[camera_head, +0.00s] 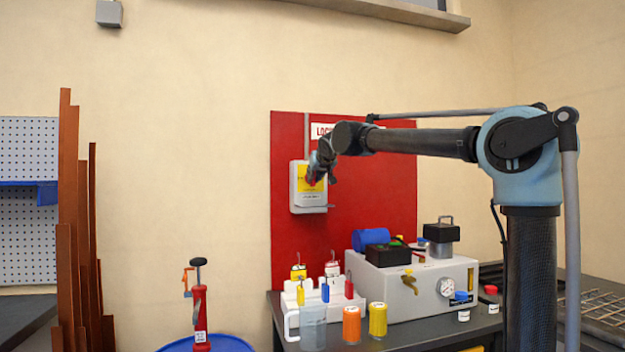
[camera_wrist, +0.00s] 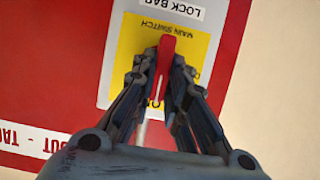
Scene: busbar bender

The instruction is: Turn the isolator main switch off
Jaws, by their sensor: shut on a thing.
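The isolator main switch box (camera_head: 308,202) is light grey with a yellow label plate, mounted on the red board. In the wrist view its yellow plate (camera_wrist: 196,50) reads "MAIN SWITCH" upside down. The red switch handle (camera_wrist: 166,52) stands out from the plate, its length running up and down in the wrist view. My gripper (camera_wrist: 160,70) is shut on the handle, one finger on each side. In the head view my gripper (camera_head: 316,172) is at the front of the box and covers most of the handle. The on/off lettering is largely hidden by the fingers.
The red lockout board (camera_head: 350,140) hangs on the wall. Below it a dark bench (camera_head: 405,335) carries a grey machine (camera_head: 425,285), padlocks and small bottles (camera_head: 377,319). Tall copper bars (camera_head: 67,200) lean at the left. The wall between them is clear.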

